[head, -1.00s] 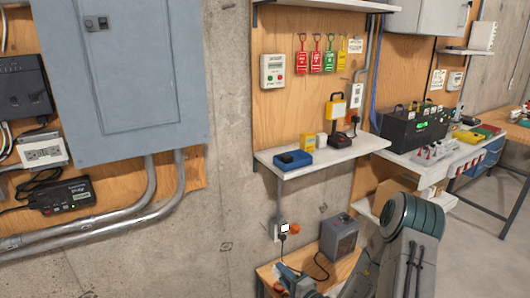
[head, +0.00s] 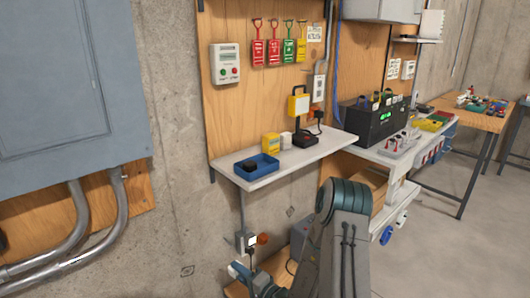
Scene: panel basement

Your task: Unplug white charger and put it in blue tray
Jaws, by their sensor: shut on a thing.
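The white charger (head: 252,240) is at the grey wall outlet (head: 241,243) low on the concrete wall, under the shelf. It is small here, and I cannot tell whether it is fully seated. My gripper (head: 250,256) is at the bottom of the head view, just below the charger. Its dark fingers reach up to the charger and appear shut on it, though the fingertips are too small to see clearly. The blue tray (head: 268,172) is on the left end of the wall shelf, above the outlet, with a dark item in it.
The white shelf (head: 322,149) also holds a yellow box (head: 271,143), a small white block (head: 286,140) and a yellow-headed lamp (head: 299,104). An orange round thing (head: 262,239) is right of the outlet.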

